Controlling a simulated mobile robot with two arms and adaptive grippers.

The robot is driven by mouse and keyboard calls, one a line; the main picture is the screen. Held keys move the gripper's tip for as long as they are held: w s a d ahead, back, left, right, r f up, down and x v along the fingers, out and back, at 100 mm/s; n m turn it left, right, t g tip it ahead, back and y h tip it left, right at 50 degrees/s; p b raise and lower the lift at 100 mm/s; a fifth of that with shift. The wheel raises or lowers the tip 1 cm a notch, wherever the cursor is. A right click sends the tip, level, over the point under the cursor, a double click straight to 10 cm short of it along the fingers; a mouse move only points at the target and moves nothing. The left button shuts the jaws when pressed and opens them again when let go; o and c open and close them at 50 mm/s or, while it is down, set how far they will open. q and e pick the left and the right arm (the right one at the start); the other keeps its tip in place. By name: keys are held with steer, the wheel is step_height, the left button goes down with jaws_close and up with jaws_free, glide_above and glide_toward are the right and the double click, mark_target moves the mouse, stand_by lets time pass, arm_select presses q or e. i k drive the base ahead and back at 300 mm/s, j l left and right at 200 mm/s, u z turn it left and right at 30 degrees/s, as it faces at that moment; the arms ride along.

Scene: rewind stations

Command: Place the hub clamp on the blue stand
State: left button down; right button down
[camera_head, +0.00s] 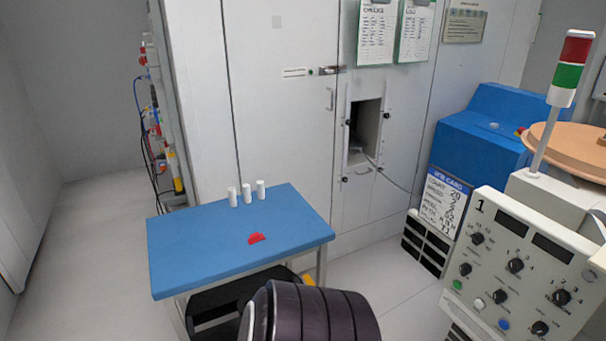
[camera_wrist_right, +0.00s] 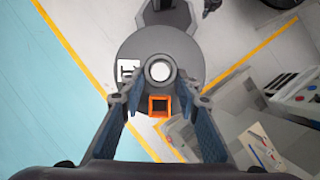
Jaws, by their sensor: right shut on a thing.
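The blue stand (camera_head: 200,250) is a low table with a blue top and pale legs, left of centre in the head view. My right gripper (camera_wrist_right: 161,98) shows in the right wrist view, its two fingers apart with a dark grey round piece (camera_wrist_right: 130,50) between and beyond their tips. This piece has a pale round centre and looks like the hub clamp; the gripper is shut on it. A small orange square frame (camera_wrist_right: 151,106) shows between the fingers. The head view does not show the clamp or the right fingers. My left gripper is in neither view.
Three white cylinders (camera_head: 247,193) stand along the stand's back edge, and a red piece (camera_head: 256,238) lies near its middle. The rest of the top is clear. A control console (camera_head: 520,262) and blue machine (camera_head: 482,130) stand at right. A white cabinet (camera_head: 275,110) is behind.

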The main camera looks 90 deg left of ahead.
mark_target(193, 254)
steer(key=u, duration=3.75)
steer(key=i+l+u, duration=0.1)
steer(key=u, duration=0.25)
steer(key=l+u, duration=0.2)
steer(key=u, duration=0.2)
steer(key=i+l+u, duration=0.1)
steer(key=u, duration=0.3)
steer(key=i+l, duration=0.1)
steer(key=l, duration=0.7)
steer(key=i+l, duration=0.1)
steer(key=l, duration=0.65)
steer(key=i+l, duration=0.1)
steer(key=l, duration=0.7)
steer(key=u, duration=0.05)
